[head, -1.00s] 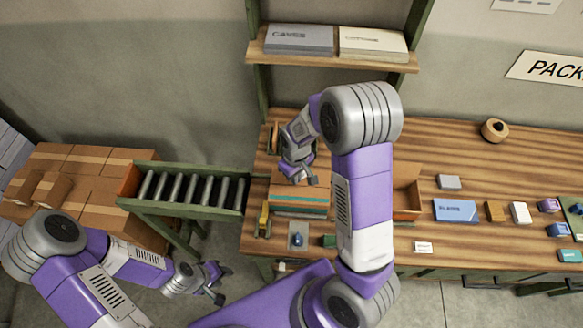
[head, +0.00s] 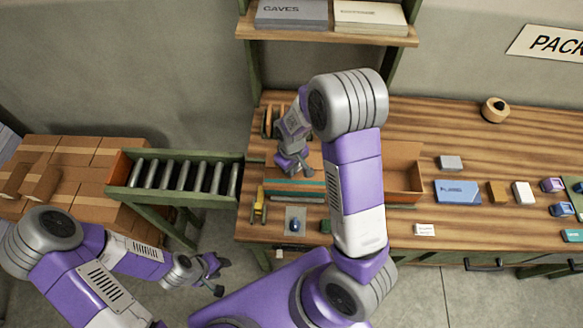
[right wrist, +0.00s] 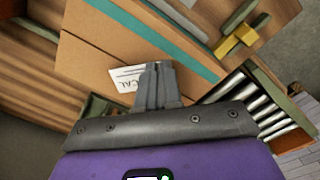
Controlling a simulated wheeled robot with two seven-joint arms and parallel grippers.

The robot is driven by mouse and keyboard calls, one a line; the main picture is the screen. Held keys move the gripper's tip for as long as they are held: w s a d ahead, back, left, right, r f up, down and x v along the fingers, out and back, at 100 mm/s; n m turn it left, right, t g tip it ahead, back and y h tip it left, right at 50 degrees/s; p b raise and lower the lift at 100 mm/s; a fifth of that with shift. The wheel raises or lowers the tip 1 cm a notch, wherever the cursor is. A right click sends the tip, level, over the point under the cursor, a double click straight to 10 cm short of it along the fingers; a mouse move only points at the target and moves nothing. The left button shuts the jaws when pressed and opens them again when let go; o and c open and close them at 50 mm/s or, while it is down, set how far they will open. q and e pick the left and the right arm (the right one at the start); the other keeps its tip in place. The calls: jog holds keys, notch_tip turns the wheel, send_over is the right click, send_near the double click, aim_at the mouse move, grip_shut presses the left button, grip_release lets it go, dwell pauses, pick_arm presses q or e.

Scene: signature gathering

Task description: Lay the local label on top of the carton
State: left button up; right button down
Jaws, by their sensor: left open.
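The carton (head: 295,184) is a brown box with a teal stripe, at the left end of the bench beside the roller conveyor. Its top also fills much of the right wrist view (right wrist: 100,52). My right gripper (head: 291,168) is over the carton, and its fingers (right wrist: 158,68) look shut on the local label (right wrist: 126,77). The label is a white card showing "CAL", partly hidden by the fingers. I cannot tell whether it touches the carton top. My left gripper (head: 219,273) is open and empty, low in front of the conveyor.
A roller conveyor (head: 180,176) leads to stacked cartons (head: 75,165) at left. A yellow tool (head: 259,206) and a grey pad (head: 296,220) lie in front of the carton. An open brown box (head: 405,178) and a white card (head: 424,229) are right of my arm.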

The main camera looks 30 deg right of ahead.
jog(key=shift+f+b, duration=0.5)
jog(key=shift+f, duration=0.1)
jog(key=c, duration=1.2)
grip_release()
jog(key=shift+c, duration=0.2)
jog(key=shift+r, duration=0.1)
notch_tip(320, 180, up, 7)
jog(key=shift+r, duration=0.2)
